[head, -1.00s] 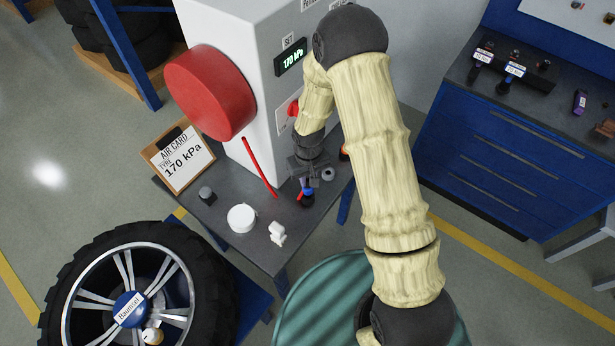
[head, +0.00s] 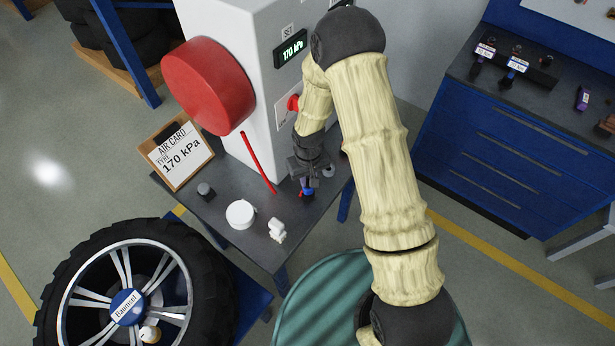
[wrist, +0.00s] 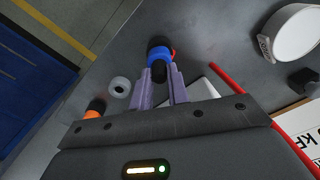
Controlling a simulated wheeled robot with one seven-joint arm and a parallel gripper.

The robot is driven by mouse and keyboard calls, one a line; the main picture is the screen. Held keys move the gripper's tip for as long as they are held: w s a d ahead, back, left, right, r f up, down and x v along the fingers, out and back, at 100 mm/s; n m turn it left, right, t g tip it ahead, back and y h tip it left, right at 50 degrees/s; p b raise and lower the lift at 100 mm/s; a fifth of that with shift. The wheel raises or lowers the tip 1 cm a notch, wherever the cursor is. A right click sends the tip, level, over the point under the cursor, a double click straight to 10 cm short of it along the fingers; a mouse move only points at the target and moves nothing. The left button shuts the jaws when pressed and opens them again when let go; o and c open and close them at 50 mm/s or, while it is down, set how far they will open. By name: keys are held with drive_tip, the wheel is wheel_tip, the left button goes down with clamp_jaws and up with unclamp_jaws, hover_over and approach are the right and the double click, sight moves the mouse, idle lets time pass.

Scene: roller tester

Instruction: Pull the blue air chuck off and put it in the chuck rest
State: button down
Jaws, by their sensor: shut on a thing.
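The blue air chuck (head: 308,192) has a blue collar, black ends and a small red part at its side. It also shows in the wrist view (wrist: 159,54), at the fingertips. My gripper (head: 307,181) is shut on it, with a pale purple finger on each side in the wrist view (wrist: 161,76). The chuck is over the grey bench; whether it touches the top is unclear. A small grey ring (head: 328,170) with a dark hole sits just beside it, also in the wrist view (wrist: 119,87). I cannot tell whether this ring is the chuck rest.
The bench (head: 262,240) also holds a white round gauge (head: 240,213), a small white piece (head: 277,230), a dark knob (head: 205,190) and the air card (head: 178,157). A red rod (head: 259,163) slants nearby. An orange-and-black item (wrist: 96,107) is beyond the ring.

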drive_tip(key=shift+f, duration=0.4)
drive_tip(key=c, duration=1.3)
unclamp_jaws()
drive_tip(key=shift+r, duration=0.1)
drive_tip(key=shift+r, duration=0.15)
wheel_tip(320, 180, up, 17)
drive_tip(key=shift+r+b, duration=0.1)
drive_tip(key=shift+b, duration=0.7)
